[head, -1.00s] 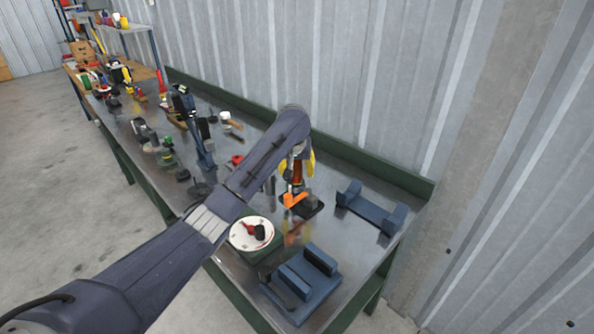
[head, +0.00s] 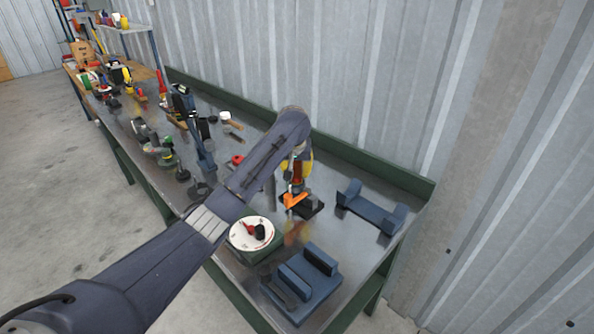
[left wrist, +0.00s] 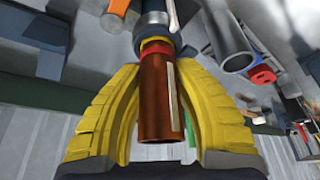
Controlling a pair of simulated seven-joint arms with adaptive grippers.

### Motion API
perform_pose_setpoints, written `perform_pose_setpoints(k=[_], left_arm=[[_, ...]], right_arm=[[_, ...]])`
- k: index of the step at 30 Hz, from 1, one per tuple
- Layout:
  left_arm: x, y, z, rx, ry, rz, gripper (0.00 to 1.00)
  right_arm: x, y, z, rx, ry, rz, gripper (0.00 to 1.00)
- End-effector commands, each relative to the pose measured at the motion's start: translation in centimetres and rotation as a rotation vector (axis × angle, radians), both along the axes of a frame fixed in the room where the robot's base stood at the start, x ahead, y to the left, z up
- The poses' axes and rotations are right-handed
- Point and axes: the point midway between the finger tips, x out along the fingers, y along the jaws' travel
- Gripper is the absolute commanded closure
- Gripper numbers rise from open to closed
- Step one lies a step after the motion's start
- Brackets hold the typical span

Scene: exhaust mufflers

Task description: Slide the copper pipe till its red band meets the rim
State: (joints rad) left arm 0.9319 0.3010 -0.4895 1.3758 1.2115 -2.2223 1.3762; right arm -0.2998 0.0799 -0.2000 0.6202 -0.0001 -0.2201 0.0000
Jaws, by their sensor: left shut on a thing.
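The copper pipe (left wrist: 160,100) stands between the yellow fingers of my left gripper (left wrist: 160,115), which is shut on it. It also shows in the head view (head: 298,170), small and partly covered by my gripper (head: 303,165). In the left wrist view, a red band (left wrist: 154,51) circles the pipe near its far end. A narrow yellow ring lies just beyond the band, then a blue-grey tube (left wrist: 151,20). I cannot tell whether the band touches the tube's rim. My right gripper is not in view.
An orange clamp piece (head: 294,200) sits below the pipe. Blue cradles stand to its right (head: 372,208) and nearer (head: 302,284). A round white-topped item (head: 250,233) is at the front left. Tools crowd the far bench (head: 150,130); a corrugated wall stands behind.

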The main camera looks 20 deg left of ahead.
Motion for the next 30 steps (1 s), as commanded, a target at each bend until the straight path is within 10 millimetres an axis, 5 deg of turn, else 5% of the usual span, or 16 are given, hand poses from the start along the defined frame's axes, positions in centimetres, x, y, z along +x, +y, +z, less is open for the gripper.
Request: perform_pose_setpoints(k=[30], left_arm=[[0.0,0.1,-1.6,0.0,0.002,0.001,1.0]], right_arm=[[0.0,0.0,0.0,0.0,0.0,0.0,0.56]])
